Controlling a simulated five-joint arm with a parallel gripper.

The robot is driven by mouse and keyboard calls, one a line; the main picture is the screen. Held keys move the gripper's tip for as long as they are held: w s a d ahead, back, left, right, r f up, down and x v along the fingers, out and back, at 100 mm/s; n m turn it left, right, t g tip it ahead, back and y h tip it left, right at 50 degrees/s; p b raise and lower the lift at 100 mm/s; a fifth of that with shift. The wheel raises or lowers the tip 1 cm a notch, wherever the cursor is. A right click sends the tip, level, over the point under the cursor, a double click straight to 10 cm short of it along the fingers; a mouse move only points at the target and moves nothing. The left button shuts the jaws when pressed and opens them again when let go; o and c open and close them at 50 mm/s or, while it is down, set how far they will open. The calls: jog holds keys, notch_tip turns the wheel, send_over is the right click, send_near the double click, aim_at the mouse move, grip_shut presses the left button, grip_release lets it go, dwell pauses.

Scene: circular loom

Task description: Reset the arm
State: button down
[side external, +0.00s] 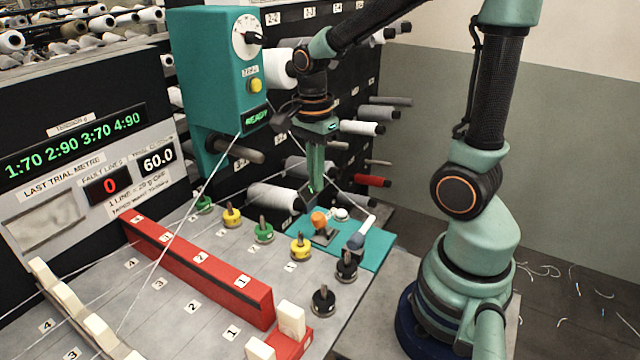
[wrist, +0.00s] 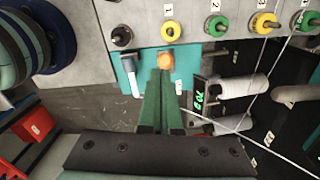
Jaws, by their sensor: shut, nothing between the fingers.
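My gripper (side external: 314,190) points down above the back edge of the teal mat (side external: 374,256), with its green fingers together and nothing between them. In the wrist view my gripper (wrist: 165,72) also shows its fingers closed. An orange knob (side external: 319,220) on a dark stand is on the mat; in the wrist view the orange knob (wrist: 166,60) appears just beyond the fingertips. A small white round piece (side external: 341,214) and a white-and-grey tool (side external: 361,235) are also on the mat. Contact between fingertips and anything below cannot be told.
A teal control box (side external: 212,75) with a dial and yellow button stands behind. A panel (side external: 75,145) shows green readings and a red 0. Coloured pegs (side external: 264,232), a red bar (side external: 195,268) and white blocks (side external: 95,325) fill the table. Spools (side external: 275,197) jut out behind; threads cross the space.

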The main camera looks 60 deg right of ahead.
jog(key=a+r+n+t, duration=0.2)
jog(key=r+n+t, duration=0.1)
jog(key=n, duration=0.7)
jog(key=s+a+r+n+t, duration=0.1)
jog(key=a+r+n+t, duration=0.2)
jog(key=n, duration=0.7)
notch_tip(320, 180, up, 3)
jog(key=shift+s+a+f, duration=0.15)
jog(key=shift+a, duration=0.2)
